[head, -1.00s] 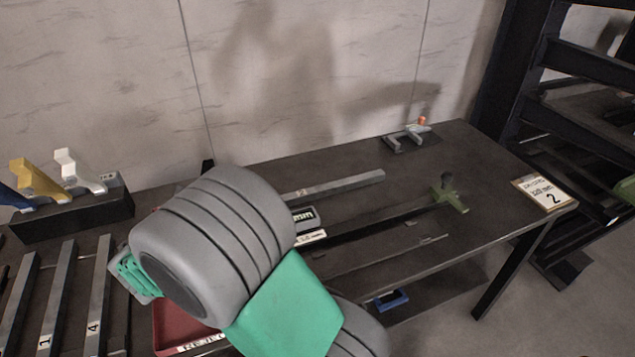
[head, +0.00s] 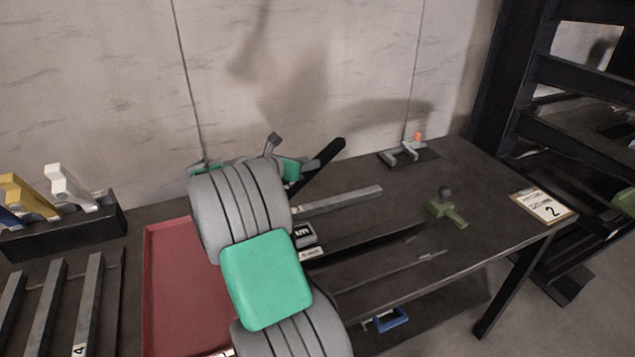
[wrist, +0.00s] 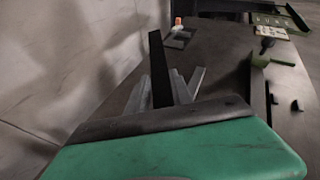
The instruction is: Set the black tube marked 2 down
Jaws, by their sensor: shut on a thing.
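The black tube (head: 322,165) sticks out past my gripper (head: 286,166) in the head view, tilted up to the right above the back of the table. It also shows in the wrist view (wrist: 158,70), standing out ahead of my gripper. My gripper is shut on it, though my arm partly hides the jaws. No number can be read on the tube. A grey bar (head: 340,199) lies on the table below and to the right of the tube.
The red tray (head: 160,285) is left of my arm. A rack of grey bars (head: 48,305) and a block with coloured hooks (head: 75,229) stand further left.

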